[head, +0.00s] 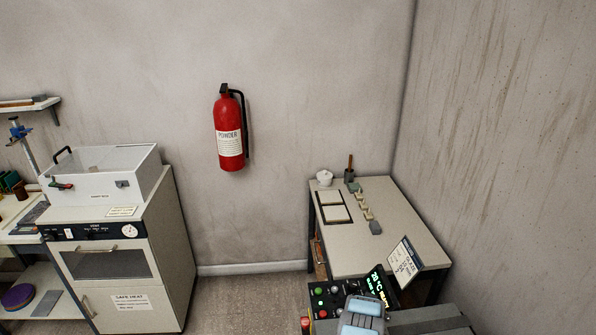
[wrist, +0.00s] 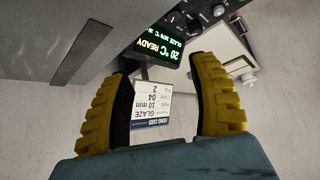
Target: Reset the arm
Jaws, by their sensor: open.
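My gripper (wrist: 160,68) shows in the wrist view with its two yellow ribbed fingers spread apart. It is open, and nothing is clasped between the fingers. A white firing card (wrist: 152,104) with printed glaze text shows in the gap between them; its distance from the fingers is hard to tell. In the head view the card (head: 405,261) stands tilted near the front right corner of the table. A blue-grey part at the bottom of the head view may belong to my arm; the fingers cannot be made out there.
A dark display (head: 379,286) reading 20 °C READY sits beside a control panel with buttons (head: 322,302). The table (head: 345,245) behind holds a white pot (head: 324,177), framed tiles (head: 333,206) and small blocks (head: 364,206). A cabinet (head: 120,270) stands left; a fire extinguisher (head: 229,130) hangs on the wall.

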